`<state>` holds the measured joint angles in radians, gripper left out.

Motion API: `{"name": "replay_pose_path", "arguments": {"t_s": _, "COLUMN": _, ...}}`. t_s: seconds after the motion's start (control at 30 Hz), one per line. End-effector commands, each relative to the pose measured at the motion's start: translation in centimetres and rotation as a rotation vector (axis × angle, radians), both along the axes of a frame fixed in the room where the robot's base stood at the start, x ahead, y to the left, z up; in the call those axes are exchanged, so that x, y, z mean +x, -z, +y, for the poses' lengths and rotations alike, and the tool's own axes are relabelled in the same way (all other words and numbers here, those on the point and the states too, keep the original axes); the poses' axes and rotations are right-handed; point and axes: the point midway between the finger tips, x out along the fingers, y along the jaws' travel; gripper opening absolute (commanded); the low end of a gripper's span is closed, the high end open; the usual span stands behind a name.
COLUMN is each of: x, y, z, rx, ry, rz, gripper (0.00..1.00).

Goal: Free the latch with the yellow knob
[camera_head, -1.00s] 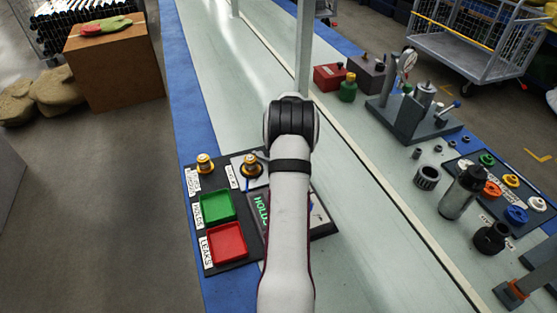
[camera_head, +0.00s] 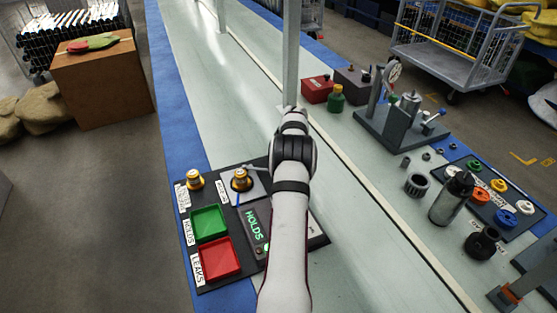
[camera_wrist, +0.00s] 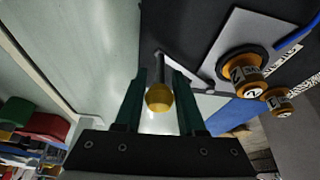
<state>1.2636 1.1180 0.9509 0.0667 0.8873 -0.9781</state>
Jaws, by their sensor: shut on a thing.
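The yellow knob (camera_wrist: 159,97) is a ball on the end of a thin grey latch lever (camera_wrist: 158,65). In the wrist view it sits between the two dark green fingers of my gripper (camera_wrist: 159,106), which is shut on it. The lever runs from the knob toward a light grey plate (camera_wrist: 228,48). A brass fitting (camera_wrist: 243,76) with a dark ring stands on that plate; it also shows in the head view (camera_head: 241,180). In the head view my arm hides the knob and the fingers.
A second brass fitting (camera_head: 195,180) stands at the board's left corner. A green tray (camera_head: 208,223), a red tray (camera_head: 220,259) and a display reading HOLDS (camera_head: 254,229) lie nearby. A grey post (camera_head: 291,55) rises beyond my arm. The pale bench behind is mostly clear.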

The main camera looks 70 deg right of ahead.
Motion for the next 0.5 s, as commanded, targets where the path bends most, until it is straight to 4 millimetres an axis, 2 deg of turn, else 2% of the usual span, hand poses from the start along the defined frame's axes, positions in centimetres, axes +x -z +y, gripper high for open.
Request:
{"name": "replay_pose_path", "arguments": {"t_s": 0.17, "x": 0.03, "y": -0.08, "z": -0.22, "rx": -0.009, "ry": 0.0, "rz": 0.0, "gripper": 0.0}}
{"name": "replay_pose_path", "arguments": {"t_s": 0.2, "x": 0.03, "y": -0.08, "z": -0.23, "rx": -0.01, "ry": 0.0, "rz": 0.0, "gripper": 0.42}}
{"name": "replay_pose_path", "arguments": {"t_s": 0.37, "x": 0.02, "y": -0.08, "z": -0.18, "rx": -0.008, "ry": 0.0, "rz": 0.0, "gripper": 0.69}}
{"name": "replay_pose_path", "arguments": {"t_s": 0.5, "x": 0.02, "y": -0.05, "z": -0.15, "rx": -0.006, "ry": 0.001, "rz": 0.0, "gripper": 0.69}}
